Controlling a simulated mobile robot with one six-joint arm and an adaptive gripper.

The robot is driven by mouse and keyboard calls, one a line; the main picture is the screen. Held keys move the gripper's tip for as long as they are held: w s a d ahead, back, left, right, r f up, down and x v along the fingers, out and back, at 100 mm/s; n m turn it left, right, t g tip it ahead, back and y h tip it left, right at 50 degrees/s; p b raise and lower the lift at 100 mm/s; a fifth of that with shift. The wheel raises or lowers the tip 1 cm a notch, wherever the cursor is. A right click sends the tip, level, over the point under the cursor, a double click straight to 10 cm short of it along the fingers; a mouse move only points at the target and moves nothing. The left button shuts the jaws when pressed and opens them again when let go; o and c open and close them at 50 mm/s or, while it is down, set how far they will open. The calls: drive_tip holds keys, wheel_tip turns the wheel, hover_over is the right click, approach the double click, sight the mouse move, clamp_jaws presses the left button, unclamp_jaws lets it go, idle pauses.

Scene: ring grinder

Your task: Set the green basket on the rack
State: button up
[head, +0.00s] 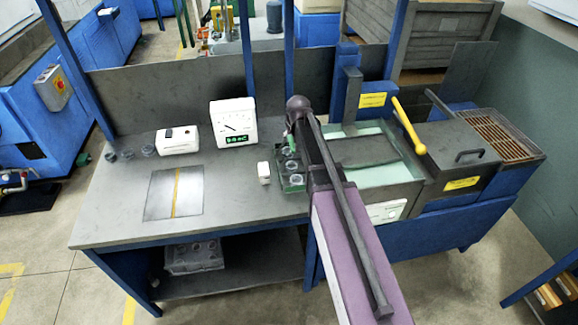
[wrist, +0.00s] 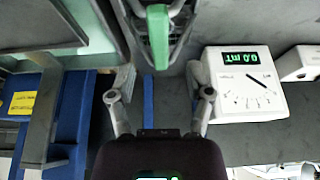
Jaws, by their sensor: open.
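The green basket (head: 291,183) stands on the bench left of the tank, with small rings in it. Its upright green handle (head: 292,143) also shows in the wrist view as a green grip (wrist: 158,35) on a grey frame. My gripper (wrist: 160,76) is open and empty, its two fingers spread with the green grip just beyond them in the picture. In the head view my arm hides the gripper and part of the basket's right side. A brown slatted rack (head: 497,136) lies at the far right end of the bench, with nothing on it.
A tank of pale green liquid (head: 400,174) lies between basket and rack. A yellow lever (head: 408,126) and a dark lid with a handle (head: 455,158) stand along that way. A white gauge (head: 234,123) and a small white block (head: 263,172) are left of the basket.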

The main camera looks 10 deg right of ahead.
sight(292, 143)
drive_tip(key=shift+b+x, duration=2.4)
drive_tip(key=shift+x, duration=0.2)
drive_tip(key=shift+w, duration=0.1)
clamp_jaws()
